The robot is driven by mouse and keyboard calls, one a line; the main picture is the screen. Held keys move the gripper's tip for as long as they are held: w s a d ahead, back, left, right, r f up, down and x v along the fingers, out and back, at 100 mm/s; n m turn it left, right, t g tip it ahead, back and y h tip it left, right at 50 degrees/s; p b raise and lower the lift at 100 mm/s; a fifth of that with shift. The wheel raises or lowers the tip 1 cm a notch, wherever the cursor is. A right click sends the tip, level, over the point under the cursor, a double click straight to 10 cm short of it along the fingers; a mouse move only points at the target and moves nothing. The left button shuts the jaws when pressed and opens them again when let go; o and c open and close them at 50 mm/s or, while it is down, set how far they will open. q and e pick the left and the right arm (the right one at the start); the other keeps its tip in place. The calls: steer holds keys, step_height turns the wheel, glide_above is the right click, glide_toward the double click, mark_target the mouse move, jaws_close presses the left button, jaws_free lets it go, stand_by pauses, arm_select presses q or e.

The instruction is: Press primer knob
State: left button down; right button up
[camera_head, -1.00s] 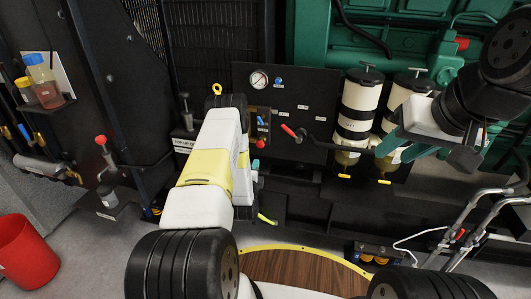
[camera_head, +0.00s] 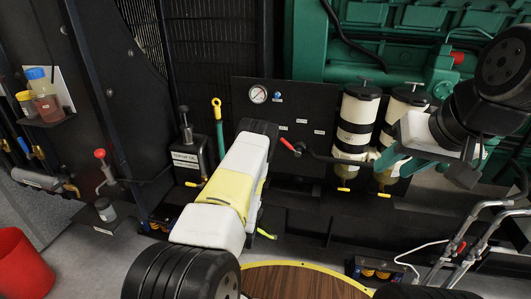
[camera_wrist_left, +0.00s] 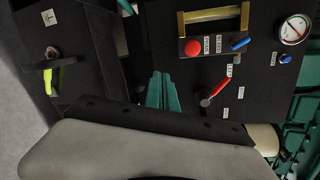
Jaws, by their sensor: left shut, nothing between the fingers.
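Two white-and-black filter canisters (camera_head: 356,128) stand at centre right, and a black T-shaped knob (camera_head: 365,83) tops the left one. I cannot read a label that marks it as the primer. My left gripper's teal fingers (camera_wrist_left: 162,92) are shut and empty in the left wrist view, in front of the black panel (camera_wrist_left: 265,85) and apart from the red button (camera_wrist_left: 192,47). In the head view my left forearm hides them. My right gripper (camera_head: 388,160) is in front of the right canister; whether its fingers are open is unclear.
A red-handled lever (camera_head: 290,146) sticks out beside the left canister. A gauge (camera_head: 258,94) is on the panel. A yellow-ringed dipstick (camera_head: 217,115) stands left of my left forearm. A round wooden table (camera_head: 300,281) is in front.

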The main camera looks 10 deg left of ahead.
arm_select(q)
step_height(320, 180, up, 7)
steer(key=m+t, duration=0.1)
steer(key=m, duration=1.2)
steer(key=shift+w+a+m, duration=0.4)
steer(key=shift+w+a, duration=0.05)
steer(key=shift+f, duration=0.15)
steer(key=w+a, duration=0.1)
steer(key=w, duration=1.3)
steer(key=shift+f, duration=0.4)
